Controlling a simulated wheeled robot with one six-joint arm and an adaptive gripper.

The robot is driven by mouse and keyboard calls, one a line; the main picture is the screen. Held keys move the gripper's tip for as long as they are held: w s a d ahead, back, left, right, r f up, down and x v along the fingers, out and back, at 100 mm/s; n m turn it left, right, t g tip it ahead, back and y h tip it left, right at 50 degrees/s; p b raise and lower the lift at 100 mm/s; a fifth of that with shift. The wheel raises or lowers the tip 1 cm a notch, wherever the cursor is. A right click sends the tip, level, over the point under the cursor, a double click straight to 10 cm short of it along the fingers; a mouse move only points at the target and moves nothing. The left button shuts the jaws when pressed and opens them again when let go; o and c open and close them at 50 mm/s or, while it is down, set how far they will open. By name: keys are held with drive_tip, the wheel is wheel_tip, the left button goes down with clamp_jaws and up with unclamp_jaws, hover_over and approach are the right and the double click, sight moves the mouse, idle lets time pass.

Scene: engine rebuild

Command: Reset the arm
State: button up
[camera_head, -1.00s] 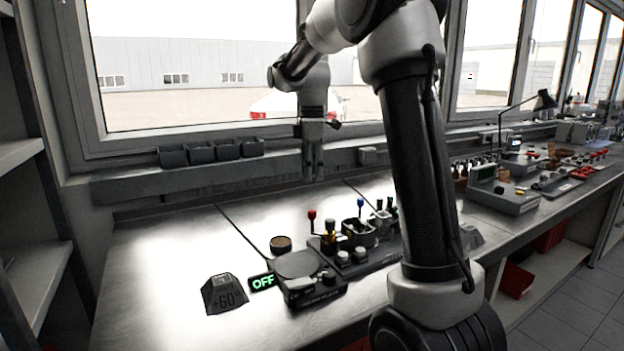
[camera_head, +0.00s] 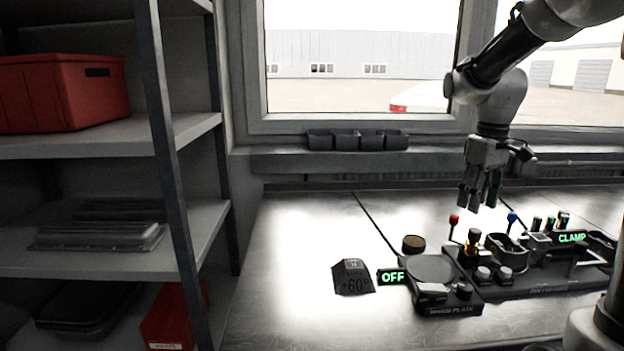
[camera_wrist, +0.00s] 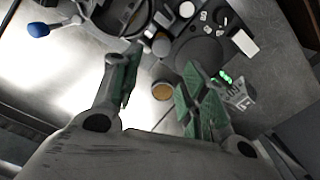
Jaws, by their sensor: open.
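My gripper (camera_head: 479,190) hangs with its fingers pointing down, above the back of the metal bench in the head view. It is open and empty. In the wrist view my gripper (camera_wrist: 160,90) shows two spread fingers with green pads and nothing between them but bench and fixtures beyond. My arm runs from it up to the upper right of the head view.
On the bench (camera_head: 295,260) stand a round plate device (camera_head: 433,270) with a green OFF display (camera_head: 392,276), a dark +60° block (camera_head: 352,277), a small round tin (camera_head: 413,243), a red-knobbed lever (camera_head: 453,220) and a blue-knobbed lever (camera_head: 512,217). A shelf rack (camera_head: 165,150) stands left.

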drive_tip(key=s+a+r+m+t, duration=0.1)
drive_tip(key=s+m+t, duration=0.3)
drive_tip(key=s, duration=1.7)
drive_tip(key=shift+s+a+r+m, duration=0.15)
drive_tip(key=shift+s+r+m, duration=0.2)
drive_tip(key=shift+r, duration=0.35)
